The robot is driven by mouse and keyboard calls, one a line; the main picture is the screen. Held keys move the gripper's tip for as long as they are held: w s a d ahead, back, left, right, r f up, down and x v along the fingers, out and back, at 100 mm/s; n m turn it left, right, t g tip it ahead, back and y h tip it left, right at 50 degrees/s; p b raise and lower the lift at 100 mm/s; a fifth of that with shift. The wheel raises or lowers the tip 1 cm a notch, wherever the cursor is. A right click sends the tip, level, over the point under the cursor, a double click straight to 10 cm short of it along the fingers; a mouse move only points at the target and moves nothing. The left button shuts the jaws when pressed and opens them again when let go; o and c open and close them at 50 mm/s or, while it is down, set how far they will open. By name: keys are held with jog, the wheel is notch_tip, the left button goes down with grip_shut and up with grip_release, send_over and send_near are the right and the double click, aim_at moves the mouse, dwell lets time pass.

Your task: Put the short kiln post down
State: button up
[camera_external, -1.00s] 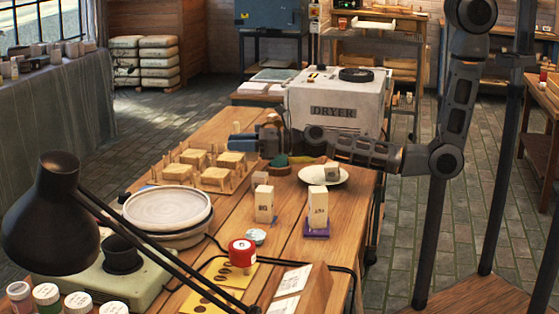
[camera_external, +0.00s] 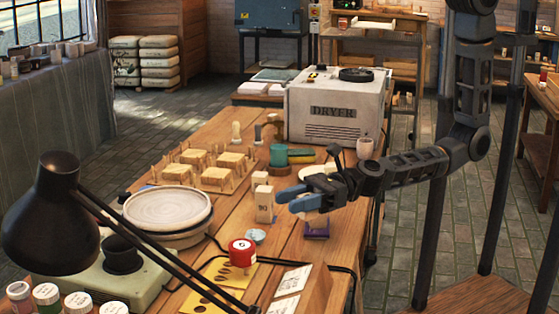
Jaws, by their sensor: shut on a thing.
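My gripper (camera_external: 290,200), with blue fingers, is low over the table's right side. It is shut on a pale post (camera_external: 314,217), mostly hidden by the fingers, over a purple pad (camera_external: 316,233). I cannot tell whether the post touches the pad. A pale kiln post (camera_external: 265,207) marked with black figures stands upright just left of the fingers. A smaller pale block (camera_external: 260,179) stands behind it.
A white plate (camera_external: 309,174) lies behind my gripper, partly hidden. A green-topped tool (camera_external: 279,155), wooden racks (camera_external: 219,178) and the dryer (camera_external: 334,108) stand farther back. A red-lidded jar (camera_external: 242,254) and a small pale lid (camera_external: 257,236) are in front.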

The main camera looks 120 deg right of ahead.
jog(key=shift+h, duration=0.5)
jog(key=shift+s+a+f+b, duration=0.25)
jog(key=shift+f+b, duration=1.05)
jog(key=shift+f, duration=0.5)
jog(key=shift+s+a+f+b, duration=0.1)
jog(key=shift+a+f+b, duration=0.1)
jog(key=shift+f+b, duration=1.4)
jog(key=shift+s+a+f+b, duration=0.25)
jog(key=shift+f+b, duration=0.8)
jog(key=shift+f, duration=0.95)
jog(key=shift+f, duration=0.15)
jog(key=o, duration=1.1)
